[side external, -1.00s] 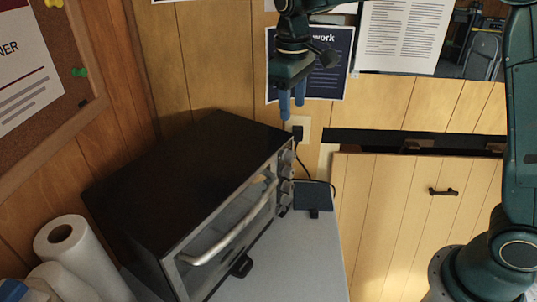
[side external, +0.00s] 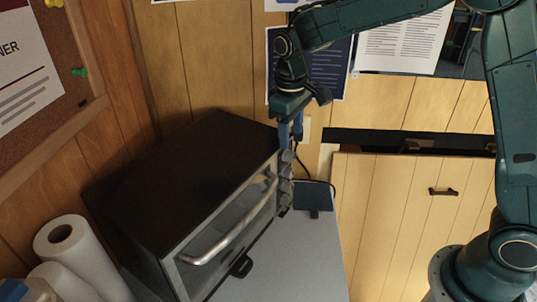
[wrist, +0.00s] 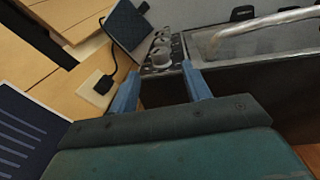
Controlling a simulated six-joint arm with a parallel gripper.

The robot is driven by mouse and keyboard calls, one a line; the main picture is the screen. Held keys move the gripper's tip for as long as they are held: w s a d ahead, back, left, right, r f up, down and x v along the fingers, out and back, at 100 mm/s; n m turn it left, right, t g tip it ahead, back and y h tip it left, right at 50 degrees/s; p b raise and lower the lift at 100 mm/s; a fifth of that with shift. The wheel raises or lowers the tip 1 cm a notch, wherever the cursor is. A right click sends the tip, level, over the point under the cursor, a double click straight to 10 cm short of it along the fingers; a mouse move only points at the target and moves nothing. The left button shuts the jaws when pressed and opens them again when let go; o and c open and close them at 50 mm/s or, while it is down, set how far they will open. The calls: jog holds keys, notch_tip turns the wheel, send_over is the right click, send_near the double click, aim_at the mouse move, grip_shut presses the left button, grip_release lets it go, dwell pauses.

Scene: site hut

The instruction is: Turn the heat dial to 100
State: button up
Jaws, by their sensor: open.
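A black toaster oven (side external: 190,165) stands on a grey counter with its glass door and metal handle (side external: 228,228) facing right. Its grey dials (side external: 286,170) sit in a column at the far right end of the front. They also show in the wrist view as several round knobs (wrist: 160,57) on the control panel. My gripper (side external: 290,138) points down at the oven's far right corner, close to the top dial. In the wrist view its two blue fingers (wrist: 163,88) are apart with nothing between them. Contact with a dial cannot be told, and the dial markings are too small to read.
A wall outlet (wrist: 98,90) with a black plug and cord is just behind the oven. Paper towel rolls (side external: 80,262) stand at the left. The counter (side external: 300,255) in front of the oven is mostly clear.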

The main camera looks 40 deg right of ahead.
aim_at(290, 154)
jog(key=shift+d+f, duration=0.15)
jog(key=shift+f, duration=1.45)
jog(key=shift+d+f, duration=0.1)
jog(key=shift+f, duration=1.45)
jog(key=shift+w, duration=0.1)
jog(key=c, duration=1)
jog(key=shift+a+h, duration=0.15)
jog(key=shift+h, duration=0.25)
jog(key=shift+a+f+t+h, duration=0.1)
jog(key=shift+t+h, duration=0.4)
jog(key=shift+h, duration=0.5)
